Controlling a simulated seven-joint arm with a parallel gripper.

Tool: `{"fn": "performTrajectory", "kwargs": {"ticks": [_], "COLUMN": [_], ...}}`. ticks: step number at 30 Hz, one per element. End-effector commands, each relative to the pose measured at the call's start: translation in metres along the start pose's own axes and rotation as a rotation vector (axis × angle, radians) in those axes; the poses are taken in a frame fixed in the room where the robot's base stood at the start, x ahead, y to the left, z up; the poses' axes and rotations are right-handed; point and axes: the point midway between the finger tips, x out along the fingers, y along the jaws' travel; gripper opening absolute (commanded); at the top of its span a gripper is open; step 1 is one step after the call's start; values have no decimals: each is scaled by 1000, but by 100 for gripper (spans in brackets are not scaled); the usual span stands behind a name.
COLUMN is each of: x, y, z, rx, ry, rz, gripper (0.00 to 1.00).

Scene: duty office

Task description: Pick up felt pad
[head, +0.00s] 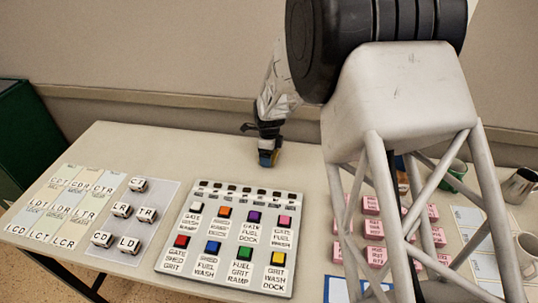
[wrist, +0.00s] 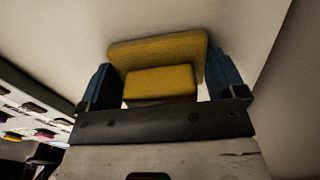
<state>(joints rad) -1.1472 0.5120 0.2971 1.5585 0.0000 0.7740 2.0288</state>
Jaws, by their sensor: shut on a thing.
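The felt pad (wrist: 158,48) looks like a yellow pad with a smaller yellow block on it, seen close up in the wrist view. My gripper (wrist: 160,84) has its blue fingers on either side of the pad and is shut on it. Whether the pad touches the table is hard to tell.
A panel of coloured buttons (head: 238,252) lies in front of my gripper. Lettered blocks (head: 121,210) and cards stand at left. Several pink blocks (head: 374,228) and mugs (head: 521,187) are at right, partly behind my own frame. The back left of the table (head: 150,145) is clear.

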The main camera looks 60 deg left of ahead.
Motion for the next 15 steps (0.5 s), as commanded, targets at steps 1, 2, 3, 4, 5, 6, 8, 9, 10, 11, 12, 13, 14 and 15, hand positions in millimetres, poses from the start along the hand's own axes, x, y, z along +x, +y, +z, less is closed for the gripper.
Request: {"fn": "performTrajectory", "kwargs": {"ticks": [1, 2, 3, 4, 5, 6, 8, 9, 10, 11, 12, 13, 14, 15], "x": [0, 0, -1, -1, -2, -3, -5, -8, -10, -12, -16, -19, -23, -28], "y": [0, 0, 0, 0, 0, 0, 0, 0, 0, 0, 0, 0, 0, 0], "z": [0, 0, 0, 0, 0, 0, 0, 0, 0, 0, 0, 0, 0, 0], "rx": [0, 0, 0, 0, 0, 0, 0, 0, 0, 0, 0, 0, 0, 0], "ry": [0, 0, 0, 0, 0, 0, 0, 0, 0, 0, 0, 0, -1, -1], "rz": [0, 0, 0, 0, 0, -1, -1, -1, -1, -1, -1, -1, -1, -2], "gripper": [66, 66, 66, 66, 66, 66, 66, 66, 66, 66, 66, 66, 66, 66]}}
